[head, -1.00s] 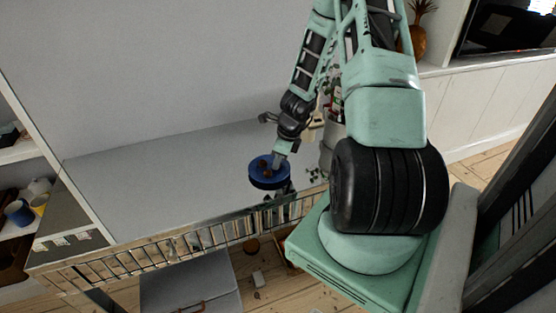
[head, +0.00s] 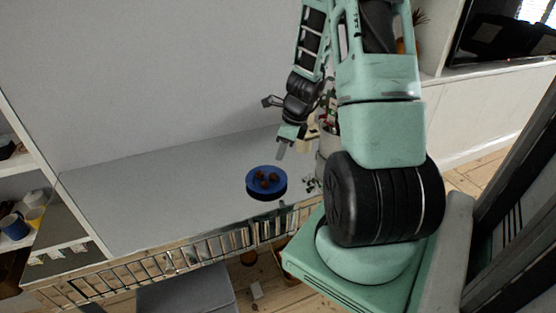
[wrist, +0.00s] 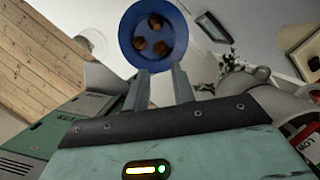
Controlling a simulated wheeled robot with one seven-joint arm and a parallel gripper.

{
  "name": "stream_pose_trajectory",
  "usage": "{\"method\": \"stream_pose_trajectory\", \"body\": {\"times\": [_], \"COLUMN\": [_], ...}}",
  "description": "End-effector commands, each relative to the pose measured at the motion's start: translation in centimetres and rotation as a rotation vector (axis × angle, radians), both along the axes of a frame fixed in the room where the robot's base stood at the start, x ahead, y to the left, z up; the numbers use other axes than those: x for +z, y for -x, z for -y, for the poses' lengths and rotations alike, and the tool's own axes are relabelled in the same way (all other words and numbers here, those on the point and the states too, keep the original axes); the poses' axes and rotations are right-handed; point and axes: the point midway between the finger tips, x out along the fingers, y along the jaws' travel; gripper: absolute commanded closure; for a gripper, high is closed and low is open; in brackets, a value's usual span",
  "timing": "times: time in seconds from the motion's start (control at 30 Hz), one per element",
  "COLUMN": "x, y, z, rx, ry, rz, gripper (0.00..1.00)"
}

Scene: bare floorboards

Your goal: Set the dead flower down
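The task's dead flower is most likely the round blue dish (head: 264,190) with three brown round pieces in it; no stem or petals show. It rests on the grey tabletop (head: 150,190) near the front edge. In the wrist view, the blue dish (wrist: 153,62) is just beyond the fingertips. My gripper (head: 281,154) is above and behind the dish in the head view, apart from it. In the wrist view, the two fingers of my gripper (wrist: 158,80) are spread with nothing between them.
A slatted rail (head: 190,250) runs along the table's front. A small leafy plant (head: 312,184) stands right of the dish, close to my arm. Shelves with cups (head: 15,226) are at the left. A grey box (head: 187,292) is on the floor. The tabletop left of the dish is clear.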

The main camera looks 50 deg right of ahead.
Motion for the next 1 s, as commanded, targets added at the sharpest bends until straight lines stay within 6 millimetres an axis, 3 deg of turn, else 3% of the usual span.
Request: {"method": "stream_pose_trajectory", "body": {"times": [0.1,0.37,0.47,0.57,0.73,0.87,1.0], "x": [1.6,2.4,2.8,4.0,7.4,9.7,11.7], "y": [0.3,0.6,-0.1,-1.9,-3.9,-2.1,2.4], "z": [0.2,0.2,-1.0,-4.9,-17.1,-26.4,-34.4], "rx": [0.001,0.002,0.07,0.288,0.973,1.553,2.172], "ry": [0.001,0.0,0.005,0.026,0.098,0.16,0.235], "rz": [0.0,0.0,0.006,0.027,0.094,0.153,0.219], "gripper": [0.75,0.75,0.75,0.75,0.75,0.75,0.75]}}
